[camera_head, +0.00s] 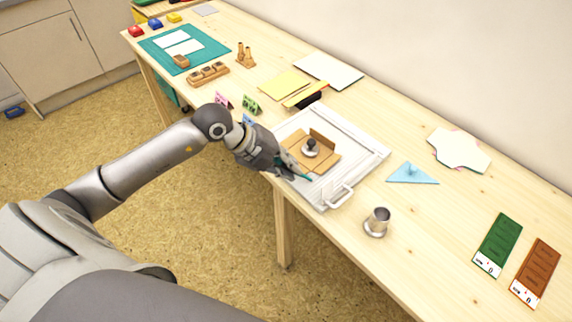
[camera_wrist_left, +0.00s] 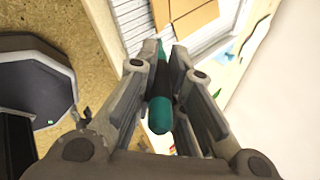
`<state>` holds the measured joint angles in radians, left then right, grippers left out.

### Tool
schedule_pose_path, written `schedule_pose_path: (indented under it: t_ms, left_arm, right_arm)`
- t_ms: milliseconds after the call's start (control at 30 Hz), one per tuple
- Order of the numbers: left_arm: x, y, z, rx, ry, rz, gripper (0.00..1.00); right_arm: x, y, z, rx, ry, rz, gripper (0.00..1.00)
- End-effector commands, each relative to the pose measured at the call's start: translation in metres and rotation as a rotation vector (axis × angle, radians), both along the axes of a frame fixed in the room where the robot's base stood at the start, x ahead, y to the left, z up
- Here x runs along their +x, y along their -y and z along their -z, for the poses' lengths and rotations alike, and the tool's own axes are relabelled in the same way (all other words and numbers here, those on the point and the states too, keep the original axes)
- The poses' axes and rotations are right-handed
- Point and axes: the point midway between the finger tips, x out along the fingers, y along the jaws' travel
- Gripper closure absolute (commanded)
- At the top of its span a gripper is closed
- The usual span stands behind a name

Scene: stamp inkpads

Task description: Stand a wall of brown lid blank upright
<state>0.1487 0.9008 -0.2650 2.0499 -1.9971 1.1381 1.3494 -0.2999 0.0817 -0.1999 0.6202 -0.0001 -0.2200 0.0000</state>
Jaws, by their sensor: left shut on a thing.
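The brown lid blank (camera_head: 325,158) lies in the white tray (camera_head: 375,160). Its far wall (camera_head: 323,138) looks raised; the state of its other walls is hard to tell at this size. A dark-knobbed weight (camera_head: 311,147) sits on the middle of the blank. My left gripper (camera_head: 287,172) is at the near left edge of the tray, beside the blank. In the left wrist view the gripper (camera_wrist_left: 163,68) is shut on a teal tool (camera_wrist_left: 160,115) with a dark middle. The blank also shows there (camera_wrist_left: 190,18), beyond the fingertips. My right gripper is not in view.
A blue triangle (camera_head: 412,174) lies right of the tray.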

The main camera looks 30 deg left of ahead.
Motion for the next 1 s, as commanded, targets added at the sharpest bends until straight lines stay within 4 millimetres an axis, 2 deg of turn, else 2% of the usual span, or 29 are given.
schedule_pose_path:
  t_ms: [700, 1000]
  left_arm:
    - [0.049, 0.015, -0.002, 0.000, 0.000, 0.000, 1.00]
    - [0.050, 0.007, -0.017, 0.003, -0.002, 0.000, 1.00]
  right_arm:
    - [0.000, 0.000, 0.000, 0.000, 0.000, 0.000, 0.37]
    - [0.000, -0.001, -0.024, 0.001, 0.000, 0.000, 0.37]
